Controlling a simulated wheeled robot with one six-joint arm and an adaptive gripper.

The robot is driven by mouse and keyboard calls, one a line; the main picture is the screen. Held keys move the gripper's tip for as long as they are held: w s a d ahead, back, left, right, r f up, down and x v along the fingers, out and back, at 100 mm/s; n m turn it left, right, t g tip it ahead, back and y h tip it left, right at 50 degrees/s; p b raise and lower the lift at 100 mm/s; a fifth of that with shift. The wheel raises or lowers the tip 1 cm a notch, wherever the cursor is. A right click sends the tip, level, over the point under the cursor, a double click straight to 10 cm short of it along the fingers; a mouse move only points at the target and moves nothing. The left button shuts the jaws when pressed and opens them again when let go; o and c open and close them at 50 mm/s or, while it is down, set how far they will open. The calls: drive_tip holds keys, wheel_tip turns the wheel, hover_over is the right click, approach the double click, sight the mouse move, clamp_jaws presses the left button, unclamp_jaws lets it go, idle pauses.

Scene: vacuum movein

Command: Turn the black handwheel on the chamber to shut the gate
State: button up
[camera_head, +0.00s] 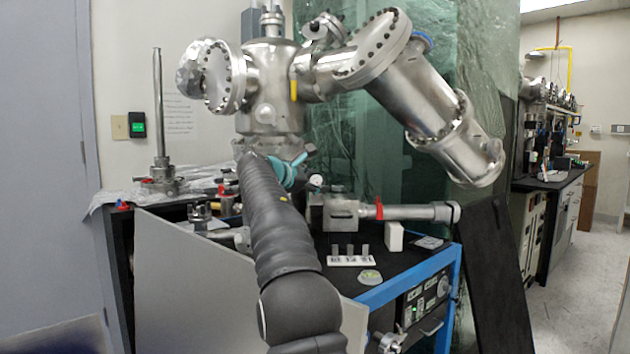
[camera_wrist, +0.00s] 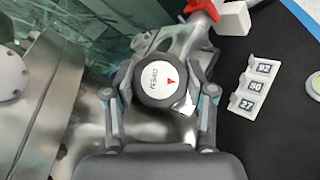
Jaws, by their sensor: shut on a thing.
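The black handwheel (camera_wrist: 158,78) shows in the wrist view as a round black knob. Its white face carries lettering and a red arrow. My gripper (camera_wrist: 160,92) is shut on it, with one finger on each side of its rim. The steel chamber (camera_head: 274,78) stands at the upper middle of the head view, with several flanged ports. In the head view my arm runs up to the area beneath the chamber.
A white rack (camera_head: 351,260) with numbered labels stands on the black bench top (camera_head: 395,268). It also shows in the wrist view (camera_wrist: 256,82). A horizontal steel tube (camera_head: 415,212) with a red clamp lies behind it, near a white block (camera_head: 395,237). A grey panel (camera_head: 190,285) stands at left.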

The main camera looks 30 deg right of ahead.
idle(0.4)
drive_tip(key=o, duration=1.2)
drive_tip(key=shift+c, duration=0.2)
drive_tip(key=shift+a, duration=0.1)
drive_tip(key=v, duration=1.2)
